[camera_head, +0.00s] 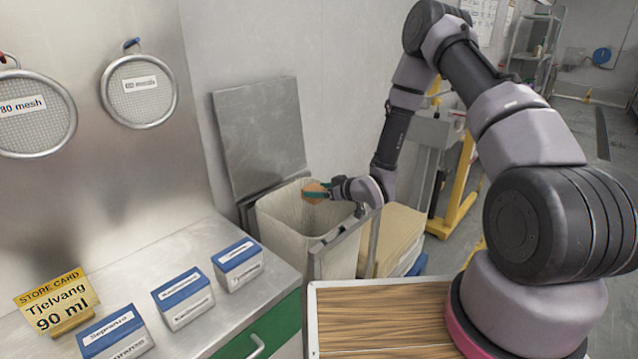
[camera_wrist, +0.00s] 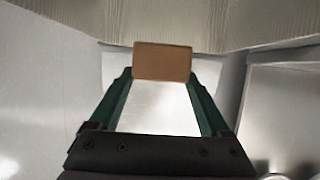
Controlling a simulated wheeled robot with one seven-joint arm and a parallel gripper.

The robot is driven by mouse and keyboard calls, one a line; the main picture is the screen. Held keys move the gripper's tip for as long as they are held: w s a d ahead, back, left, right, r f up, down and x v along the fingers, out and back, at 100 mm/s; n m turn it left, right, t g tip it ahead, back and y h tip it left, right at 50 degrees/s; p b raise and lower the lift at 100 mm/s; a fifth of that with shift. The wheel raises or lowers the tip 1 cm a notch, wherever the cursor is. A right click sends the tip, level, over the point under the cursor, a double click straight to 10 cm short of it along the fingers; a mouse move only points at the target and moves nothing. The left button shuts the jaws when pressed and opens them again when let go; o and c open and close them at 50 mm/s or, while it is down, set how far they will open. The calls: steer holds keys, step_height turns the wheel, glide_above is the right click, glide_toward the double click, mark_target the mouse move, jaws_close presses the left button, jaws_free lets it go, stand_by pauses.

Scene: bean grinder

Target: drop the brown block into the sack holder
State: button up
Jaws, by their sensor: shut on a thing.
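The brown block (camera_head: 314,190) is held between the green fingertips of my gripper (camera_head: 318,191), over the open mouth of the sack holder (camera_head: 290,232). In the wrist view the brown block (camera_wrist: 163,63) sits between the two fingers of my gripper (camera_wrist: 162,75), which touch its sides. The sack holder is a tall pale bin with a sack-like liner, standing between the metal counter and a tan box. A grey square lid (camera_head: 258,135) stands raised behind it. The inside bottom of the sack holder is hidden in the head view.
The metal counter (camera_head: 180,262) on the left bears several blue-and-white boxes (camera_head: 238,264) and a yellow card (camera_head: 55,300). A tan box (camera_head: 395,238) stands right of the sack holder. A wood-topped surface with a metal rim (camera_head: 385,315) lies in front.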

steer(key=shift+f, duration=0.45)
steer(key=o, duration=1.4)
steer(key=shift+c, duration=0.2)
steer(key=shift+d, duration=0.1)
steer(key=v, duration=1)
steer(key=shift+s+d, duration=0.2)
steer(key=shift+s, duration=0.1)
steer(key=shift+r, duration=0.15)
